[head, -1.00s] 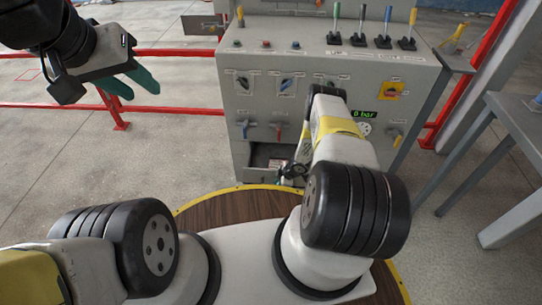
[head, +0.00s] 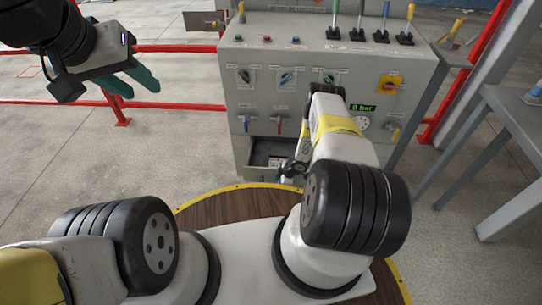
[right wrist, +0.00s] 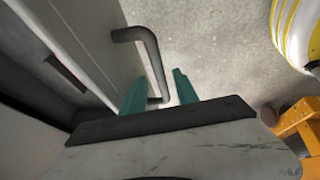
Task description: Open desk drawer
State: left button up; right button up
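The grey drawer (head: 268,152) is low in the control cabinet in the head view and stands partly open, with its dark inside showing. In the right wrist view its dark bent bar handle (right wrist: 153,52) stands out from the pale front. My right gripper (right wrist: 160,82) is at the handle, with its teal fingers apart and the handle's lower end between them; I cannot tell if they touch it. In the head view this gripper (head: 288,172) is small and partly hidden by my arm. My left gripper (head: 143,86) is open and empty, high at the left.
The cabinet (head: 235,110) carries several knobs and levers above the drawer. Red rails (head: 170,105) run at the left. A grey table (head: 515,110) stands at the right. The floor at the left is clear.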

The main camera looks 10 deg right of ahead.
jog(key=v, duration=0.7)
jog(key=shift+r, duration=0.35)
jog(key=shift+s+d, duration=0.1)
jog(key=shift+d, duration=0.05)
